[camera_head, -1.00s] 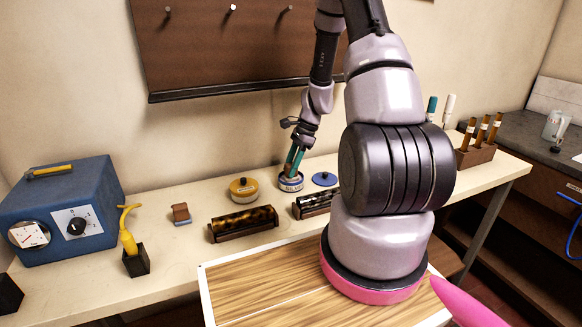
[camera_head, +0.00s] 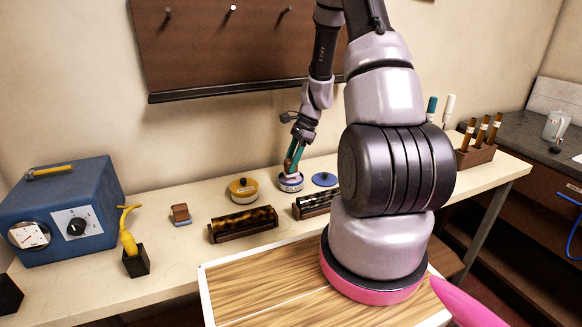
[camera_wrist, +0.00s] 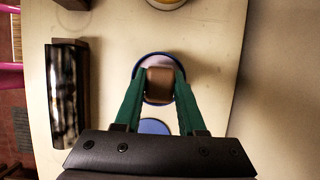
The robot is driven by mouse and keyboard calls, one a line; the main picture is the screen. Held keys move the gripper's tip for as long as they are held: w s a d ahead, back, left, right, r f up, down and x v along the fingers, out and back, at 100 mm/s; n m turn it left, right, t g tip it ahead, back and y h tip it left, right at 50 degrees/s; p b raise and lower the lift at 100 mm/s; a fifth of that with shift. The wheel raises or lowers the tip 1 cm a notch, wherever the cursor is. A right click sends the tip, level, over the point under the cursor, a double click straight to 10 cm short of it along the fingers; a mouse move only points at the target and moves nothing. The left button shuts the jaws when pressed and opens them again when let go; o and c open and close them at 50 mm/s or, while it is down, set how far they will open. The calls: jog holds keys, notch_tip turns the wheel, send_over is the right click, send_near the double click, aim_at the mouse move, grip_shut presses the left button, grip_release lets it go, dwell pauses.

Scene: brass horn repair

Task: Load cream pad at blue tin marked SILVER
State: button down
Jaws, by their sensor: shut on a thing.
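The blue tin (camera_head: 290,184) stands open on the bench, with a white label band; its lettering is too small to read. Its pale fill and blue rim show in the wrist view (camera_wrist: 150,62). My gripper (camera_head: 293,161) is at the tin, its green fingers (camera_wrist: 160,88) shut on a small brown pad (camera_wrist: 160,78). In the wrist view the pad overlaps the tin's opening. The pad's underside is hidden, so I cannot tell whether it touches the fill. The blue lid (camera_head: 325,179) lies on the bench to the right of the tin.
A yellow tin (camera_head: 243,190) stands left of the blue tin. Two dark racks with mottled rods (camera_head: 243,223) lie in front. Another brown block (camera_head: 181,214) sits farther left, near a blue machine (camera_head: 70,210). A rack of brown tubes (camera_head: 476,153) is at the right.

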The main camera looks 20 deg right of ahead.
aim_at(286, 161)
jog(key=shift+r, duration=2.55)
